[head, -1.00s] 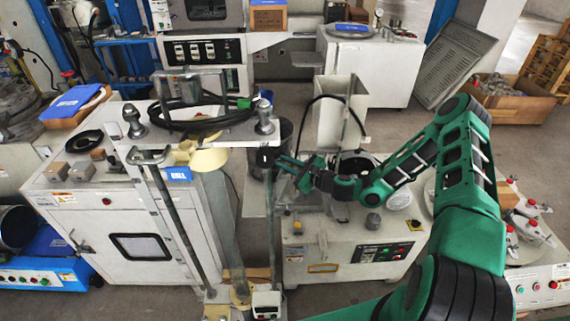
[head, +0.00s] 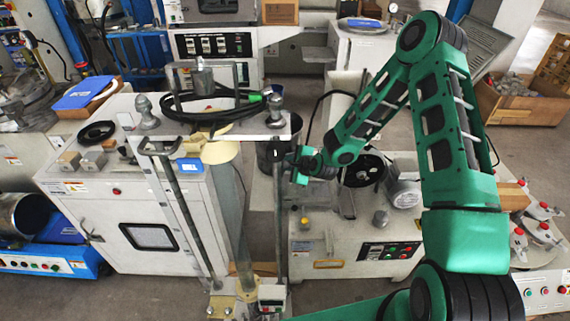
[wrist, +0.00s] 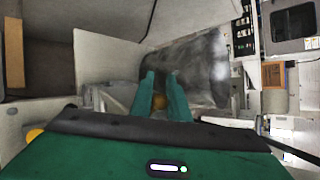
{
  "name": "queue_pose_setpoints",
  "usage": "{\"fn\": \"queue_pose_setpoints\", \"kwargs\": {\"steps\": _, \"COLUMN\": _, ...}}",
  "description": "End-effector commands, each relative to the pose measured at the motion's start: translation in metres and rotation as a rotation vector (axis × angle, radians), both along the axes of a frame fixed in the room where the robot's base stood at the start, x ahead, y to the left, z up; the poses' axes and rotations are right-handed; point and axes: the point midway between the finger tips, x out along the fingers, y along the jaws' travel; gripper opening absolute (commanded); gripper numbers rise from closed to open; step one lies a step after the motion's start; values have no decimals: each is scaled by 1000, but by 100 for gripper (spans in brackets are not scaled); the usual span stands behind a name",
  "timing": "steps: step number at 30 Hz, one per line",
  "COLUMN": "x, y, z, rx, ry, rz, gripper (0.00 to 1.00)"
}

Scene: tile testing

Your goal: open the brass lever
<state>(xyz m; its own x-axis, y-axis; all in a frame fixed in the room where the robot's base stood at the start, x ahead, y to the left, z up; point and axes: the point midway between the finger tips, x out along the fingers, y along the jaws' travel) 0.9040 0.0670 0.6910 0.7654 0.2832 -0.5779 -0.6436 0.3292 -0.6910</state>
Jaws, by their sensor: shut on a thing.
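My gripper (head: 291,158) is in the middle of the head view, beside the upright post of the tall test frame. Its fingers are small there, and what they hold cannot be made out. In the wrist view my gripper (wrist: 161,78) has its two green fingers close together. A small brass-coloured piece, seemingly the brass lever (wrist: 158,101), shows between them, with most of it hidden by the fingers. A grey, blurred rounded surface lies just behind the fingertips.
The tall test frame (head: 235,133) stands left of my gripper, with a black cable coiled on top. A white cabinet (head: 130,215) stands further left. A low machine with a button panel (head: 388,250) stands below my arm. Bare floor shows in front.

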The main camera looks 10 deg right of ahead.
Motion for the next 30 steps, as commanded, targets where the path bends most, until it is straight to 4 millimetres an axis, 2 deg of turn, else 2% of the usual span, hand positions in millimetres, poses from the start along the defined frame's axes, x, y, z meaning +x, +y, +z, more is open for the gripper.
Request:
{"fn": "queue_pose_setpoints", "kwargs": {"steps": 17, "x": 3, "y": 0, "z": 0, "rx": -35, "ry": 0, "rz": -3, "gripper": 0}}
{"fn": "queue_pose_setpoints", "kwargs": {"steps": 18, "x": 3, "y": 0, "z": 0, "rx": -35, "ry": 0, "rz": -3, "gripper": 18}}
{"fn": "queue_pose_setpoints", "kwargs": {"steps": 20, "x": 3, "y": 0, "z": 0, "rx": -35, "ry": 1, "rz": -2, "gripper": 32}}
{"fn": "queue_pose_setpoints", "kwargs": {"steps": 30, "x": 0, "y": 0, "z": 0, "rx": -35, "ry": 5, "rz": 0, "gripper": 34}}
